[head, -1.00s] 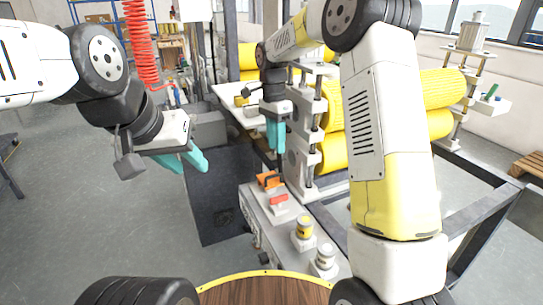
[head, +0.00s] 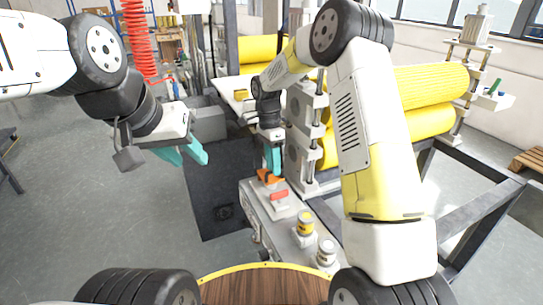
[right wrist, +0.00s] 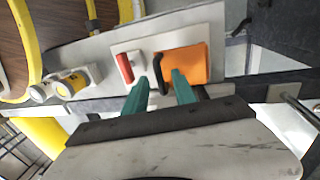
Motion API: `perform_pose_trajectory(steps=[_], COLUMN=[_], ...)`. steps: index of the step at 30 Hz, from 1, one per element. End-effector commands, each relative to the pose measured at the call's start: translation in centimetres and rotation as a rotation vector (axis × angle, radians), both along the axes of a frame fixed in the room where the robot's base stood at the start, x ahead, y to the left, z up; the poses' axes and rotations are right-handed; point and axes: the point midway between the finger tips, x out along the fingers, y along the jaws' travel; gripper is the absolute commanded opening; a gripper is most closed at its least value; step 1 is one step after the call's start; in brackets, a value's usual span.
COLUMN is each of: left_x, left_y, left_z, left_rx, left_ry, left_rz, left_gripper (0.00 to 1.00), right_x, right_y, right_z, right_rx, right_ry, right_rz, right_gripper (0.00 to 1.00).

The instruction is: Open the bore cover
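The orange bore cover (head: 267,177) lies on the grey bench; in the right wrist view the orange plate (right wrist: 190,64) sits on a pale panel with a black handle (right wrist: 159,74) at its left edge. My right gripper (head: 273,160) points down just above the cover. In the right wrist view its two teal fingers (right wrist: 159,93) are apart, with the handle lying between their tips in the picture; I cannot tell whether they touch it. My left gripper (head: 185,153) hangs at the left, open and empty, away from the bench.
A red block (head: 279,196) sits beside the cover. Yellow rollers (head: 430,88) and grey posts stand behind my right arm. Floor at the left is clear.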

Motion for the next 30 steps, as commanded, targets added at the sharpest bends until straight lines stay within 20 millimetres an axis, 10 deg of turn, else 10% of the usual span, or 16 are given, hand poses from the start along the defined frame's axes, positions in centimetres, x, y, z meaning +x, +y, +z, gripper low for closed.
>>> perform_pose_trajectory(steps=[4,9,30], left_x=[0.0,0.0,0.0], left_y=[0.0,0.0,0.0], left_z=[0.0,0.0,0.0], left_rx=[0.0,0.0,0.0], left_ry=[0.0,0.0,0.0], left_rz=[0.0,0.0,0.0], left_gripper=[0.36,0.36,0.36], right_x=[0.01,0.01,0.04], right_y=[-0.01,-0.02,-0.02], right_z=[0.01,0.02,0.05], right_rx=[0.0,0.0,-0.001], right_ry=[0.0,0.0,-0.001], right_rz=[0.0,0.0,0.0], right_gripper=[0.31,0.0,0.0])
